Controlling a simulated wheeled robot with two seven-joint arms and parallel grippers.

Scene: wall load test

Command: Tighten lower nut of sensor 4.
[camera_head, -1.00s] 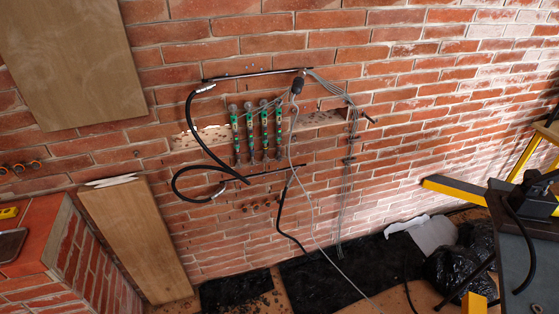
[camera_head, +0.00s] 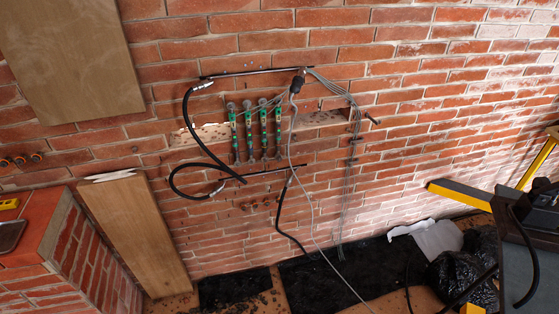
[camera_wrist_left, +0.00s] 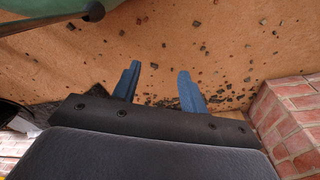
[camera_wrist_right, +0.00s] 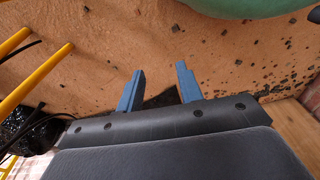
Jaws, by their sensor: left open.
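Several green sensors hang upright side by side on the brick wall in the head view, over a slot in the bricks. The rightmost sensor (camera_head: 278,132) and the leftmost sensor (camera_head: 233,135) look alike; I cannot read any numbers. Their lower nuts are too small to make out. My left gripper (camera_wrist_left: 158,86) is open and empty in the left wrist view, above a brown floor with dark crumbs. My right gripper (camera_wrist_right: 159,86) is open and empty in the right wrist view, also above the floor. Neither gripper shows in the head view, and no sensor shows in the wrist views.
A black hose (camera_head: 187,120) loops left of the sensors; grey cables (camera_head: 345,110) run on their right. Wooden boards (camera_head: 138,235) lean at the left, beside a low brick block (camera_head: 65,262). A yellow-legged table (camera_head: 530,265) stands at the right near black bags (camera_head: 455,270).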

